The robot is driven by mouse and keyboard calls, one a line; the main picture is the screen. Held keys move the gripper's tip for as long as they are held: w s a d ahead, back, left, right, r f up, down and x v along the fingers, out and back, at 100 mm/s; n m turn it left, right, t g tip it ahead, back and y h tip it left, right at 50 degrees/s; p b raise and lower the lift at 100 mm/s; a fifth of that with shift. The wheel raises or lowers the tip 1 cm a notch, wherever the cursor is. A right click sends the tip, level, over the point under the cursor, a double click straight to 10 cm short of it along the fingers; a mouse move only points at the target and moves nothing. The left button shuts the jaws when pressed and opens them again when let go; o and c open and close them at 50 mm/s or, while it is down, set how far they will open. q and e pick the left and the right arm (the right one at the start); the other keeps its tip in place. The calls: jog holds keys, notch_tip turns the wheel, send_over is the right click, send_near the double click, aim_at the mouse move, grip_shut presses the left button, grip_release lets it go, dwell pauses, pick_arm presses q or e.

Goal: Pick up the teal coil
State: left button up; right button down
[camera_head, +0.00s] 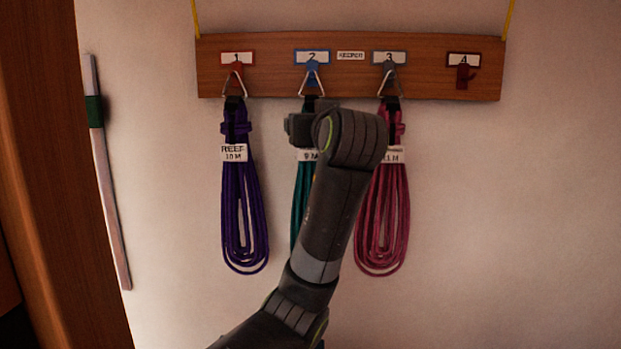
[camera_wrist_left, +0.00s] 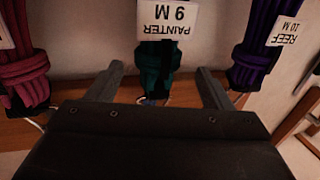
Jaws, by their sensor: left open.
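The teal coil (camera_head: 301,195) hangs from the blue hook (camera_head: 313,72) marked 2, partly hidden behind my left arm. My left gripper (camera_head: 301,127) is in front of its upper part, just above its white label. In the left wrist view, which shows things upside down, the teal coil (camera_wrist_left: 158,70) lies between the two open fingers of my left gripper (camera_wrist_left: 160,76). Its label (camera_wrist_left: 165,18) reads PAINTER 9 M. I see no clear finger contact with the coil. My right gripper is not in view.
A purple coil (camera_head: 244,215) hangs on hook 1 and a pink coil (camera_head: 383,220) on hook 3, close on either side. Hook 4 (camera_head: 464,76) is empty on the wooden board (camera_head: 430,85). A pale stick (camera_head: 107,190) leans at the left. The wall at the right is clear.

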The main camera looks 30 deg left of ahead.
pick_arm(q)
jog(key=p+x, duration=0.4)
jog(key=x, duration=0.1)
jog(key=shift+w+d, duration=0.1)
jog(key=shift+d, duration=0.05)
jog(key=shift+w+a+f, duration=0.1)
jog(key=shift+w+a, duration=0.2)
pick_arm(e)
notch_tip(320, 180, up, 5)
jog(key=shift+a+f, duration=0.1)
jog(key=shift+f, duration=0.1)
pick_arm(q)
jog(key=shift+c, duration=0.2)
grip_shut()
